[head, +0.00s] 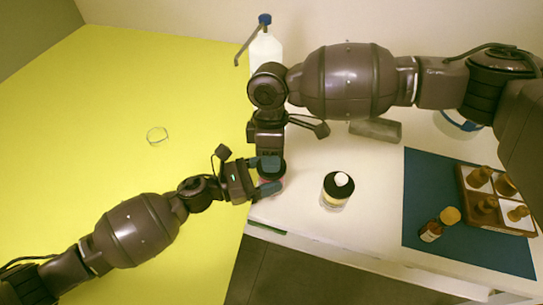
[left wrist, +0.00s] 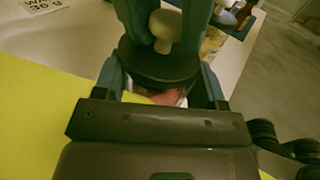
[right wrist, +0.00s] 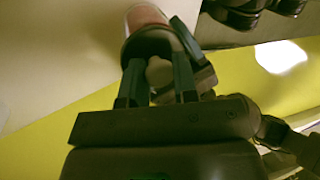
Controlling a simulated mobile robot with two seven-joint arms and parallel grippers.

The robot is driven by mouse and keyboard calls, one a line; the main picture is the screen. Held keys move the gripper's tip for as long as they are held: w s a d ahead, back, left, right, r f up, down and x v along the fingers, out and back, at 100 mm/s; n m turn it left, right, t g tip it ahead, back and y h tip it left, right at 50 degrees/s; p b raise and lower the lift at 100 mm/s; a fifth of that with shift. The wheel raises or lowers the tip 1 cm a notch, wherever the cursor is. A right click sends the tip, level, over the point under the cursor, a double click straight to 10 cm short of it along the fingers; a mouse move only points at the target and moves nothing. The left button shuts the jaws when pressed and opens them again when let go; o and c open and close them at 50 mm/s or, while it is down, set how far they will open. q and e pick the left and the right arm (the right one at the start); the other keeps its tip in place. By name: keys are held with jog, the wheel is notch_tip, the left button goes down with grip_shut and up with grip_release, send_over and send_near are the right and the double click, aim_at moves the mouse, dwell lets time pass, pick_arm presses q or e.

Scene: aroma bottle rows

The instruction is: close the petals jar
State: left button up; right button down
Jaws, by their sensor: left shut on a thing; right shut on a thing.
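The petals jar, a clear jar with pink contents (left wrist: 172,97), stands at the left edge of the white table, mostly hidden in the head view. My left gripper (head: 268,176) is shut around its sides. Its dark round lid (left wrist: 158,64) with a pale knob (left wrist: 166,27) is directly over the jar's mouth. My right gripper (right wrist: 158,82) comes from above, with its fingers on either side of the knob (right wrist: 158,71), and is shut on it. The jar's pink body (right wrist: 147,17) shows beyond the lid in the right wrist view. I cannot tell whether the lid is fully seated.
A second jar with black lid and white knob (head: 338,190) stands just right. A white bottle with blue top (head: 265,48) is behind. A dark blue mat (head: 425,190) holds a brown bottle (head: 438,226) and a wooden tray (head: 470,205) of bottles. A grey block (head: 375,130) lies behind.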

jog(key=shift+s+r+g, duration=0.15)
jog(key=shift+s+g, duration=0.2)
jog(key=shift+g, duration=0.05)
dwell(0.9)
jog(key=shift+d+f+g, duration=0.2)
jog(key=shift+f+g, duration=0.4)
jog(key=shift+f, duration=0.3)
dwell(0.7)
jog(key=shift+w+r, duration=0.1)
jog(key=shift+r+g, duration=0.25)
jog(key=shift+g, duration=0.05)
jog(key=shift+r, duration=0.1)
jog(key=shift+s+r, duration=0.2)
jog(key=shift+r, duration=0.15)
dwell(0.9)
